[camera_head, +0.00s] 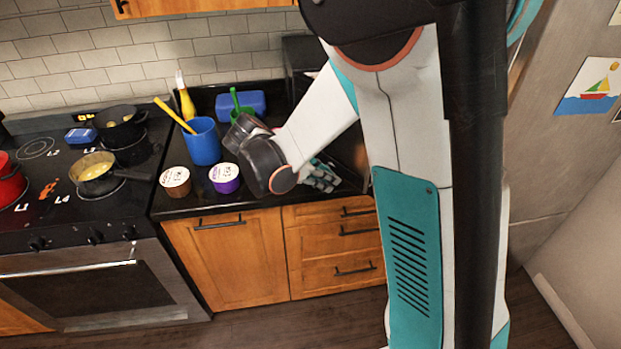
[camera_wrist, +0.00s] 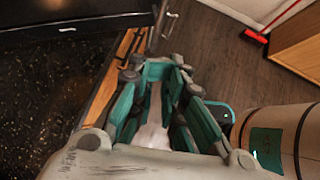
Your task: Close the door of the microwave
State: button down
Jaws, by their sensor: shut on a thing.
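The microwave (camera_head: 297,52) is a dark box at the back of the counter. Most of it and its door are hidden behind my arm in the head view, so how far the door stands open cannot be told. A dark panel with a small pale mark (camera_wrist: 40,33) fills the wrist view's upper left; it looks like part of the microwave. My gripper (camera_head: 320,176) is low over the counter's front edge, right of the purple-banded cup. In the wrist view my gripper (camera_wrist: 165,78) has its teal-padded fingers close together; what lies between them is not clear.
A brown-banded cup (camera_head: 175,181), a purple-banded cup (camera_head: 225,178) and a blue utensil holder (camera_head: 202,142) stand left of my gripper. A stove with pots (camera_head: 95,172) is further left. Wooden drawers (camera_head: 335,245) are below, with open floor (camera_wrist: 225,55) in front.

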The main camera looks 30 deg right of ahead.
jog(key=shift+s+d+r, duration=0.1)
jog(key=shift+s+d, duration=0.05)
jog(key=shift+d, duration=1.05)
jog(key=w+d+n+t+b, duration=0.15)
jog(key=d+n+t, duration=0.35)
jog(key=d, duration=1.3)
jog(key=w+d+n+y, duration=0.1)
jog(key=w+d, duration=1.5)
jog(key=d, duration=0.1)
jog(key=shift+w+d+b, duration=0.25)
jog(key=shift+w+b, duration=0.05)
jog(key=shift+a, duration=0.1)
